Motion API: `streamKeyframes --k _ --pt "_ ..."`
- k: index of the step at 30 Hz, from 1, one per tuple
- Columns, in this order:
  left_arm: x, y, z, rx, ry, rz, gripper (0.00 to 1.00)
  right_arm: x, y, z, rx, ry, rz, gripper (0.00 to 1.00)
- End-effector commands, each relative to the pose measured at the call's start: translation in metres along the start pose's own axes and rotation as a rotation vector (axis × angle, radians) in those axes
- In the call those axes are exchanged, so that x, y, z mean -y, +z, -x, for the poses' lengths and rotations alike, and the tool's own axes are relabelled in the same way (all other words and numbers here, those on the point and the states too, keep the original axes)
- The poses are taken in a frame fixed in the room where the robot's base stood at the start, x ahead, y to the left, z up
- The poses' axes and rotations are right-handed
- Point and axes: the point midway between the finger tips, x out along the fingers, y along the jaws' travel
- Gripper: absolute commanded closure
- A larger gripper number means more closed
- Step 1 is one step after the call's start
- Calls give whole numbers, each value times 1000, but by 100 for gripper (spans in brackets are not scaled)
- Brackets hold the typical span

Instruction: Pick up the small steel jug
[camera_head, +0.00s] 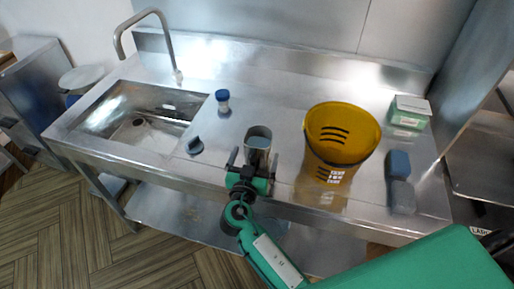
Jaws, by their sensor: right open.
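The small steel jug (258,137) stands upright on the steel counter, near its front edge and left of the yellow bucket. My right gripper (252,165) is at the jug's near side, with its fingers open and pointing at it. The gripper hides the jug's lower part, so I cannot tell whether the fingers touch it or are around it. My left gripper is not in view.
A yellow bucket (341,133) stands close on the right. A blue-capped shaker (223,100) and a dark blue object (195,145) are on the left, beside the sink (140,119). A green-white box (408,115) and a blue block (399,164) are at right.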

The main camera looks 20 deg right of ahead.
Motion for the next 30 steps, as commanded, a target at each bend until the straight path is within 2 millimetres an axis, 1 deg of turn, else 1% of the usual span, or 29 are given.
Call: streamKeyframes --k 1,4,11,12,14,15,17,18,20,21,30 --pt "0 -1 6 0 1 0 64 0 -4 -8 -2 0 2 3" --pt "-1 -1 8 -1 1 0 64 0 -1 -15 -1 -1 2 3" --pt "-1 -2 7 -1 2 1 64 0 1 -16 0 0 0 3" --pt "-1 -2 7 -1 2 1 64 0 0 -16 0 0 0 7" --pt "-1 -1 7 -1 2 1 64 0 0 -16 0 0 0 18" --pt "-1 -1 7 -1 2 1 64 0 0 -16 0 0 0 26" --pt "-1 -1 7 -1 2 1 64 0 0 -16 0 0 0 38" --pt "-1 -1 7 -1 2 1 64 0 0 -16 0 0 0 46" --pt "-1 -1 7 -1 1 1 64 0 0 -16 0 0 0 58" --pt "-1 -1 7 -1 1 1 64 0 0 -16 0 0 0 65" --pt "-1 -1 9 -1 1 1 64 0 -3 -17 -2 0 -1 65"
